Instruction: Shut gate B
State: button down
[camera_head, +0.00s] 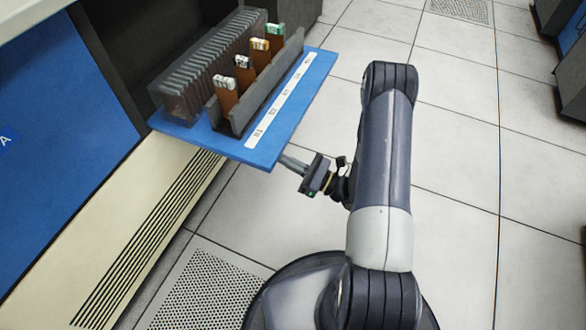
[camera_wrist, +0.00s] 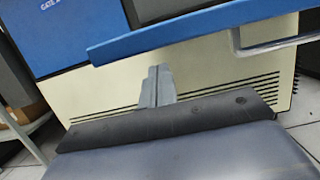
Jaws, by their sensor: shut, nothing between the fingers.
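No label reading B is legible in either view. A flat blue panel (camera_head: 262,152) stands out level from a dark open bay in the cabinet; I cannot tell whether it is gate B. A white label strip runs along it. In the wrist view its blue edge (camera_wrist: 190,33) crosses above my fingers, with a pale metal bar (camera_wrist: 270,47) below it at right. My gripper (camera_head: 284,160) is shut and empty, just below the panel's near edge. Its fingers (camera_wrist: 158,84) also show in the wrist view; I cannot tell whether they touch the panel.
A grey rack (camera_head: 264,85) with several brown cards stands on the panel, beside a row of dark translucent plates (camera_head: 200,72). A blue cabinet front (camera_head: 55,130), marked gate A, is at left. A vented cream base (camera_head: 120,215) lies below. Tiled floor (camera_head: 455,150) is clear at right.

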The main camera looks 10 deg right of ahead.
jog(key=shift+r, duration=0.55)
jog(key=shift+r, duration=0.15)
